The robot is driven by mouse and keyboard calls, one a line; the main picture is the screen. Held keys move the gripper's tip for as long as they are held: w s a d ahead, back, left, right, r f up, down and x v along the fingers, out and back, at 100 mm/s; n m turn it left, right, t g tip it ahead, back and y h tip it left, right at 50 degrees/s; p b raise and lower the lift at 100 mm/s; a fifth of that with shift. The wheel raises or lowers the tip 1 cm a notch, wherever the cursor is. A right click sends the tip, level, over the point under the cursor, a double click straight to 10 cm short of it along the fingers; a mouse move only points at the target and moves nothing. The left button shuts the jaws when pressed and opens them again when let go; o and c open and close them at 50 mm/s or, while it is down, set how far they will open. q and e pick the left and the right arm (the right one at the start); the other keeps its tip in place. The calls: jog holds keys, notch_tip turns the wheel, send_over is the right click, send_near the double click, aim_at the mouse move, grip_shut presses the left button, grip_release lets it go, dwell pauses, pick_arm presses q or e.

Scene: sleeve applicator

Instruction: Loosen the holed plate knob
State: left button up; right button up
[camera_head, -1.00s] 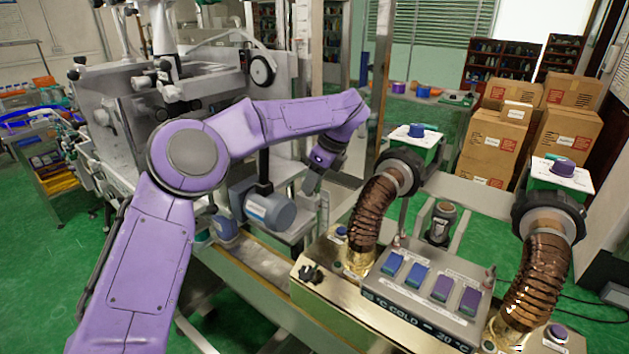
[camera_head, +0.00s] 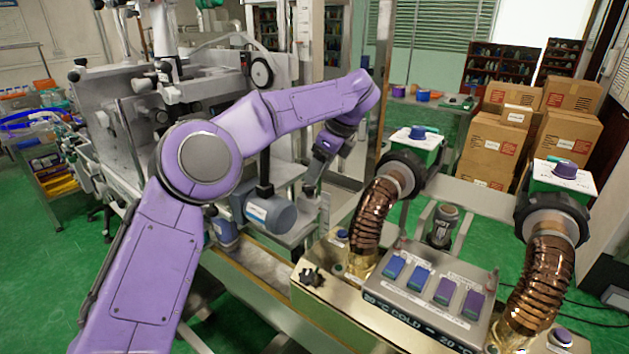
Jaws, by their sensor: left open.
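A small black lobed knob (camera_head: 312,277) stands on the left end of the gold machine top. I cannot tell whether it is the holed plate knob; no plate with holes shows clearly. My purple left arm reaches across the machine at the left. Its left gripper (camera_head: 312,186) points down beside a grey motor (camera_head: 270,213), above and behind the black knob and apart from it. The gripper is open, and no object shows in it. Its fingertips are small and hard to make out against the grey metal. My right gripper is not in view.
Two bronze ribbed hoses (camera_head: 371,220) rise from the gold machine. A control box (camera_head: 430,290) with blue and purple switches stands between them. Grey machinery (camera_head: 130,110) fills the left. Cardboard boxes (camera_head: 490,145) stand at the back right. Green floor is open at the lower left.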

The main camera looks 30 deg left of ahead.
pick_arm(q)
jog(key=v, duration=0.6)
jog(key=shift+r+p, duration=0.2)
jog(key=shift+p, duration=0.2)
